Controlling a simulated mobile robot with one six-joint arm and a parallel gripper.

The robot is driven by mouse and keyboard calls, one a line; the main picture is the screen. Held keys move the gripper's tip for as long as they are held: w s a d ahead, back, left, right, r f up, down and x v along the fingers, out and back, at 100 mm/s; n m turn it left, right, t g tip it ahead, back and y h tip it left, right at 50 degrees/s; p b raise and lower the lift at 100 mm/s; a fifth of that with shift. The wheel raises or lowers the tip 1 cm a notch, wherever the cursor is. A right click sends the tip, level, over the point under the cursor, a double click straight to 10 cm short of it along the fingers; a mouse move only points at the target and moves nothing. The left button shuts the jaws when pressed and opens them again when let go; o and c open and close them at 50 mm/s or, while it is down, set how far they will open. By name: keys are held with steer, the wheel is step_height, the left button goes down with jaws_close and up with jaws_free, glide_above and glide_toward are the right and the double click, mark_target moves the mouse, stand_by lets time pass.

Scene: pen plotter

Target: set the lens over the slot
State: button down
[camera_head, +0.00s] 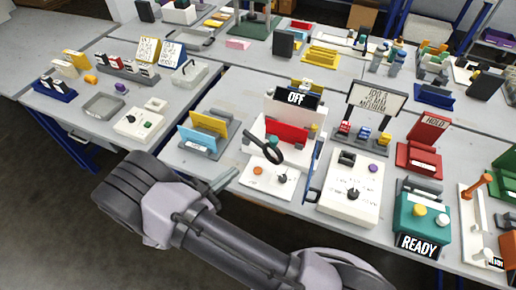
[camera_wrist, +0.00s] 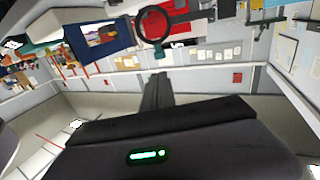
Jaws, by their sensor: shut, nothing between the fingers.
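The black-rimmed round lens (camera_head: 266,149) stands tilted over the front of a white machine (camera_head: 250,175) in the head view. A dark handle runs from its rim toward the upper left. The lens also shows as a dark ring at the top of the wrist view (camera_wrist: 155,26), in front of a red panel. My gripper (camera_wrist: 157,77) is shut and empty in the wrist view, its dark fingers pointing toward the lens but apart from it. I cannot make out the slot clearly in either view.
The machine carries an "OFF" sign (camera_head: 297,98) and a red panel (camera_head: 286,136). Yellow and blue boards (camera_head: 204,132) stand to its left. A white control box (camera_head: 350,190) and a teal "READY" box (camera_head: 421,222) stand to its right. Some grey tabletop is bare at the left.

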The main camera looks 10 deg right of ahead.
mark_target(272, 144)
steer(key=b+x, duration=0.1)
steer(key=x, duration=1.3)
steer(key=shift+d+f, duration=0.1)
steer(key=b+x, duration=0.4)
steer(key=x, duration=0.1)
steer(key=shift+s+d+f+b, duration=0.25)
steer(key=shift+d+b, duration=0.1)
steer(key=shift+w+d+r, duration=0.1)
steer(key=shift+d+r, duration=0.05)
steer(key=shift+r, duration=0.2)
